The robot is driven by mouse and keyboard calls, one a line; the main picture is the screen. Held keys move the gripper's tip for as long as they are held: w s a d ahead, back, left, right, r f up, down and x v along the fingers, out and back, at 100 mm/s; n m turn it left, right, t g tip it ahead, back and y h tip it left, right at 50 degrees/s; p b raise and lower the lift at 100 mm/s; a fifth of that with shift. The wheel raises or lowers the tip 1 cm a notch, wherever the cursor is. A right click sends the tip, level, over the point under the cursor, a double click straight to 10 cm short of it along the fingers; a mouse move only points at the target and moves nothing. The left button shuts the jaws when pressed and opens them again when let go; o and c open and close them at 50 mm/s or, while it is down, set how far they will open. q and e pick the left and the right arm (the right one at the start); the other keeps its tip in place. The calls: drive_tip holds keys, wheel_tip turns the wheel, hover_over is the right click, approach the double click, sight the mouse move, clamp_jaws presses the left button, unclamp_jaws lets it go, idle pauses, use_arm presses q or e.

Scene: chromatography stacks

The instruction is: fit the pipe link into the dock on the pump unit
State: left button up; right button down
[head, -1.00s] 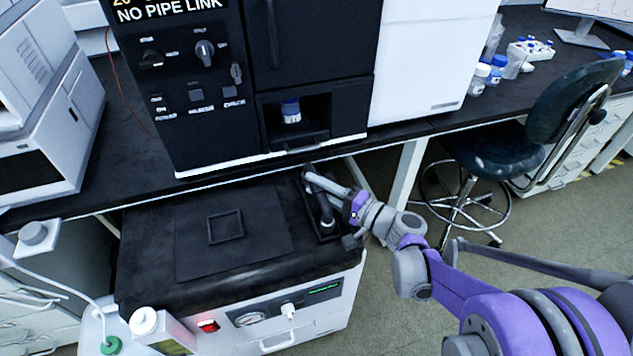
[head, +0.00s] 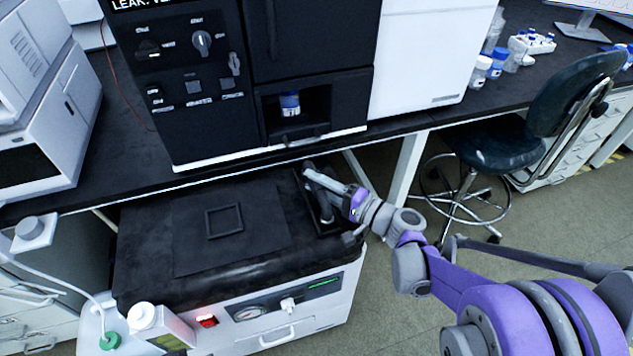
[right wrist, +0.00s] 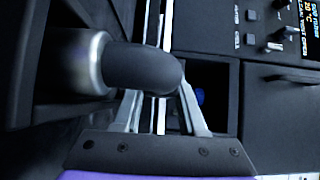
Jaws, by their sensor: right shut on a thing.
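The pump unit (head: 272,318) is a white box with a black top, low in front of the bench. The dock (head: 303,196) is a dark recess at the right of its top. The pipe link (head: 326,212), a dark bent pipe with a metallic collar, lies at the dock; whether it is fully seated I cannot tell. My right gripper (head: 330,187) is shut on it, coming in from the right. In the right wrist view the pipe link (right wrist: 140,65) passes between the fingers of the gripper (right wrist: 160,85). My left gripper is not in view.
A black instrument (head: 190,115) with knobs and a small bay holding a blue-capped bottle (head: 289,103) stands on the bench just behind. A square frame (head: 224,220) lies on the pump unit's top. A white bottle (head: 143,316) stands at its front left. A stool (head: 490,145) stands at right.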

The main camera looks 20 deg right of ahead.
drive_tip(key=shift+c, duration=1.9)
unclamp_jaws()
drive_tip(key=p+v, duration=0.1)
drive_tip(key=v, duration=0.9)
drive_tip(key=shift+s+d+p, duration=0.25)
drive_tip(key=shift+s+p, duration=0.05)
drive_tip(key=shift+p, duration=0.1)
